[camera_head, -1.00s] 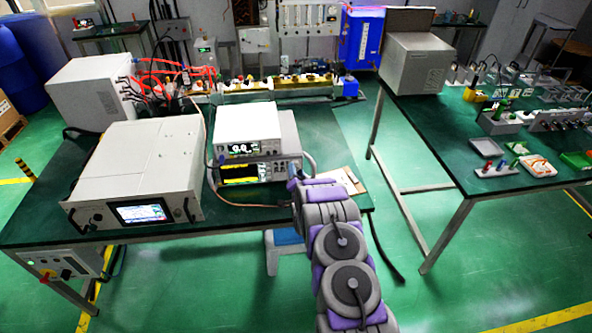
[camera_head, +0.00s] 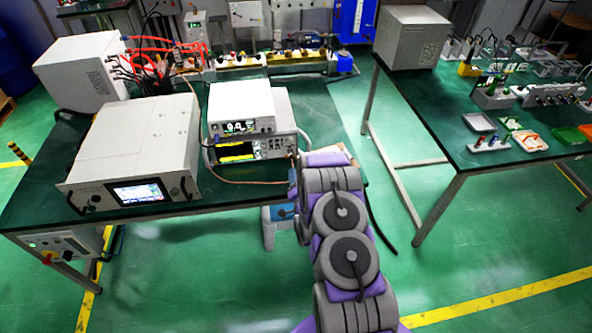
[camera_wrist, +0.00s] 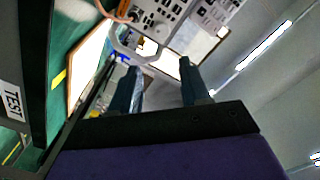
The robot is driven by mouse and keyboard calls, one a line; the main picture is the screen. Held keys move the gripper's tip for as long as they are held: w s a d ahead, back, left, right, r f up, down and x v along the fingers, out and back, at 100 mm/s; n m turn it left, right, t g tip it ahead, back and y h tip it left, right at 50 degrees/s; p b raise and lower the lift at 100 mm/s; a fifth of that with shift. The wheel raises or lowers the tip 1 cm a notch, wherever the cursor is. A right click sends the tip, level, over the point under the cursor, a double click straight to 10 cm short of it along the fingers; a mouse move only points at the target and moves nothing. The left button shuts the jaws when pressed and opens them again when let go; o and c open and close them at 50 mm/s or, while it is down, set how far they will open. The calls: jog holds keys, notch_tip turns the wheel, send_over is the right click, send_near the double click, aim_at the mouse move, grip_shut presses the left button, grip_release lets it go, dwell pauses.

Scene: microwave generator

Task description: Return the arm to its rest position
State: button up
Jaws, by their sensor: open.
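My arm, grey and purple, rises from the bottom of the head view and reaches toward the front edge of the left table (camera_head: 225,200). Its far end hides my gripper in that view. In the wrist view my gripper (camera_wrist: 160,68) shows two dark blue fingers standing apart, with nothing between them. Beyond the fingertips are a pale instrument panel and a grey ring-shaped part, partly hidden by the fingers.
A large white generator box (camera_head: 140,145) and stacked meters (camera_head: 240,108) stand on the left table. A second table (camera_head: 440,120) on the right carries a grey box (camera_head: 412,38) and small parts. Green floor (camera_head: 400,185) lies open between the tables.

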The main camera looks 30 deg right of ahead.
jog(key=shift+s+a, duration=0.1)
jog(key=shift+s, duration=0.15)
dwell(0.4)
jog(key=w+a+r+n+g+y, duration=0.25)
jog(key=a+r+g, duration=0.2)
jog(key=r, duration=0.25)
jog(key=s+a+r+n+g+y, duration=0.2)
jog(key=s+a+r+n+g, duration=0.3)
jog(key=s+r, duration=0.3)
jog(key=s+a+r+n+g, duration=0.1)
jog(key=s+a+r+g, duration=0.2)
jog(key=s, duration=1)
jog(key=s+a+r+n+g, duration=0.2)
jog(key=s+r, duration=0.4)
jog(key=s, duration=0.8)
jog(key=s+a+r+n+g+b, duration=0.1)
jog(key=s+a+r+n+g, duration=0.1)
jog(key=s, duration=1.1)
notch_tip(320, 180, up, 4)
jog(key=a+g, duration=0.1)
jog(key=g, duration=0.1)
jog(key=shift+s+a+f+g, duration=0.2)
jog(key=shift+a+g, duration=0.15)
jog(key=shift+d+y, duration=0.15)
jog(key=shift+y, duration=0.1)
